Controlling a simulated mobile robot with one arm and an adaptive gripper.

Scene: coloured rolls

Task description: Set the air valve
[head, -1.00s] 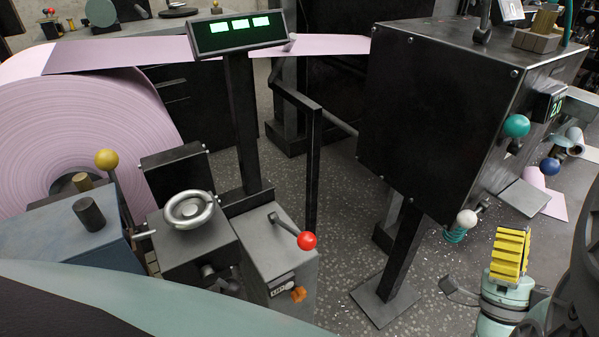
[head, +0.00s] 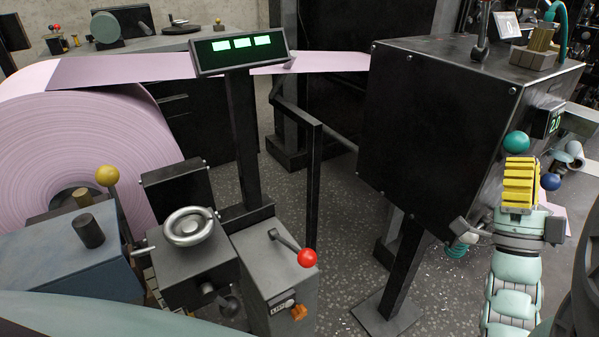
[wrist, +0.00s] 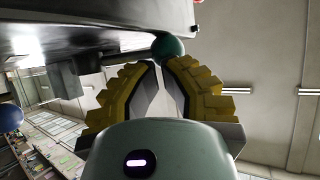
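A black cabinet (head: 435,130) on a post carries several ball-ended levers on its right side; I cannot tell which one is the air valve. A teal ball (head: 516,142) is highest, a blue ball (head: 550,181) is to its right, and a pale knob (head: 468,238) is low at the front corner. My gripper (head: 521,160) has yellow fingers pointing up, just below the teal ball in the picture. In the wrist view the teal ball (wrist: 168,48) shows just beyond the fingertips (wrist: 162,64). The fingers are apart with a narrow gap and nothing between them.
A small green display (head: 556,120) sits on the cabinet's side, and a dial (head: 507,24) stands on top. At left are a large pink roll (head: 80,140), a handwheel (head: 190,226) and a red-ball lever (head: 307,258). The blue ball also shows at the wrist view's left edge (wrist: 10,117).

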